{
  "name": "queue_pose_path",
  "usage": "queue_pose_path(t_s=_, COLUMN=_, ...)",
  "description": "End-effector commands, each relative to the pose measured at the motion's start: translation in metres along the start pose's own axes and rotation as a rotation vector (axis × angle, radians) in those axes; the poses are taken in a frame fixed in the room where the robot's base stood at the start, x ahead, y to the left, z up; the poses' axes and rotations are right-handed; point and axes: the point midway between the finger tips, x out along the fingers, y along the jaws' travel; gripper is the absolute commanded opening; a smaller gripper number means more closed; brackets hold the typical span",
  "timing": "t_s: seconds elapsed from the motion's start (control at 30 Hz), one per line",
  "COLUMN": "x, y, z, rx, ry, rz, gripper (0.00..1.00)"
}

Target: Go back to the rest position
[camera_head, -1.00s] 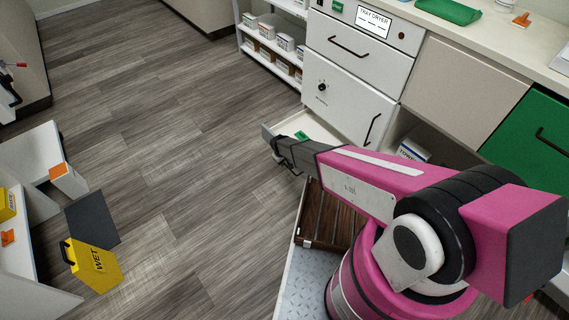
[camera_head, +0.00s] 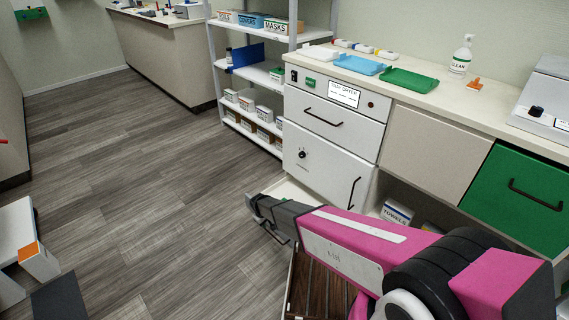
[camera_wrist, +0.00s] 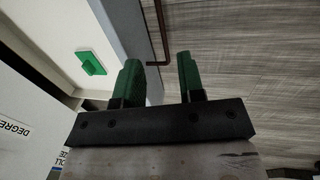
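My gripper (camera_wrist: 160,78) shows in the wrist view with its two green fingers apart and nothing held between them. A dark drawer handle (camera_wrist: 163,35) lies just beyond and between the fingertips; I cannot tell how far below them it is. In the head view my gripper (camera_head: 256,207) is at the end of my pink arm, over the front of a pulled-out white drawer (camera_head: 288,187) low in the counter. A small green item (camera_wrist: 90,63) on a pale base lies inside the drawer in the wrist view. My arm hides part of the drawer in the head view.
A white cabinet (camera_head: 327,160) with a tray dryer sign stands behind the drawer. A white shelf unit (camera_head: 247,65) is beyond.

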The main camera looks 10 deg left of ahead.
Motion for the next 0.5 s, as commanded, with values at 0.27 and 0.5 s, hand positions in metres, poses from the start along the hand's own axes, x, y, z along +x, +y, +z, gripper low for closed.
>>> queue_pose_path(t_s=0.27, x=-0.032, y=0.037, z=0.027, rx=0.075, ry=-0.011, rz=-0.01, gripper=0.36)
queue_pose_path(t_s=0.5, x=-0.114, y=0.126, z=0.106, rx=0.284, ry=-0.037, rz=-0.045, gripper=0.36)
